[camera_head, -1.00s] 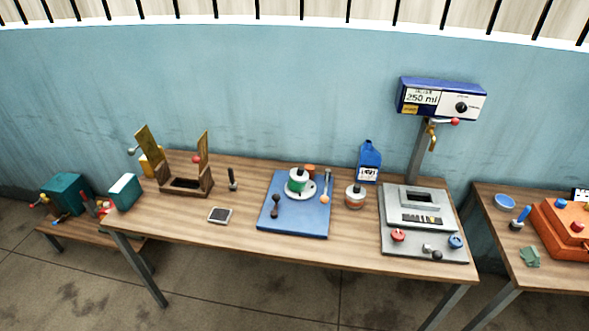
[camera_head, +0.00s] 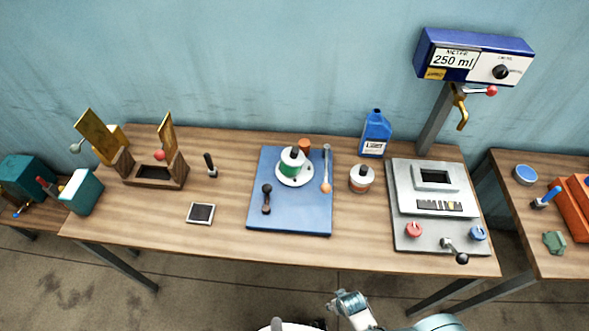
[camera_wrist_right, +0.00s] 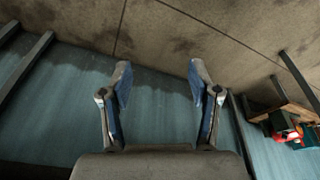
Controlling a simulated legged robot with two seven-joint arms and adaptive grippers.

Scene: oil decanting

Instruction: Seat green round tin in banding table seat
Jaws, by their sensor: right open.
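The green round tin (camera_head: 290,168) has a white upper part and a dark knob on top. In the head view it stands upright on a white round plate (camera_head: 306,179), apparently the banding table, on the blue board (camera_head: 290,218). Whether it sits fully down in a seat cannot be told. My right gripper (camera_wrist_right: 160,78) is open and empty in the right wrist view, with floor and wall behind its fingers. It is away from the tin. Part of my arm shows at the bottom edge of the head view. My left gripper is not in view.
An orange-banded tin (camera_head: 361,179) stands right of the board, near a blue bottle (camera_head: 376,134). A dark-handled tool (camera_head: 266,198) and an orange-tipped tool (camera_head: 326,170) lie on the board. A grey metering station (camera_head: 440,205) stands right; a wooden holder (camera_head: 155,175) stands left.

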